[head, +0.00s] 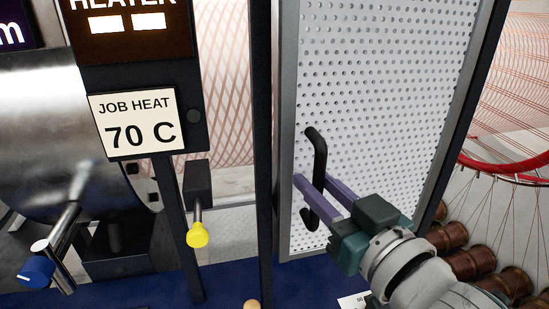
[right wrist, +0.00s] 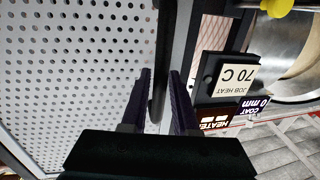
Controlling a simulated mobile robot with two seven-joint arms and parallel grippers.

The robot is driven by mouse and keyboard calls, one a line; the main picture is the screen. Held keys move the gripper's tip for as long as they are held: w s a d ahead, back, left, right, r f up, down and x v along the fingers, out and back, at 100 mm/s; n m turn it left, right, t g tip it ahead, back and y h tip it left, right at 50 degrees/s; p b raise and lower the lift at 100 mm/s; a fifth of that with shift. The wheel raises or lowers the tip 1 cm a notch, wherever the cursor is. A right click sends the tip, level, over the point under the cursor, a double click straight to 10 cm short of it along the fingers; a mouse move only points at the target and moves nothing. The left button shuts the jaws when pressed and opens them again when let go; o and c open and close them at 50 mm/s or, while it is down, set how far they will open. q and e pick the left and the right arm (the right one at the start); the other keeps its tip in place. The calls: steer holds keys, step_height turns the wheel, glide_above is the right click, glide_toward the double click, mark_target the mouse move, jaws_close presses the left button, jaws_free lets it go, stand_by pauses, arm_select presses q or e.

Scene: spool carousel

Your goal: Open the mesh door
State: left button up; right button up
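The mesh door (head: 375,90) is a white perforated panel in a grey frame, right of centre in the head view. It fills the left of the right wrist view (right wrist: 75,70). Its black bar handle (head: 320,150) stands near the door's left edge. My right gripper (head: 304,181) has its two purple fingers on either side of the handle's lower part. In the right wrist view the handle (right wrist: 158,85) lies between the fingers, with a gap visible beside it, so the gripper looks open. I cannot tell whether the door is fully closed. My left gripper is not in view.
A dark post (head: 262,120) stands left of the door. Further left are a yellow-tipped lever (head: 197,235), a "JOB HEAT 70 C" sign (head: 137,122), a metal drum (head: 45,130) and a blue-knobbed crank (head: 36,271). Brown spools (head: 472,263) and a red ring (head: 500,172) are at right.

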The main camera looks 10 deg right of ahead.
jaws_close()
stand_by(1.0)
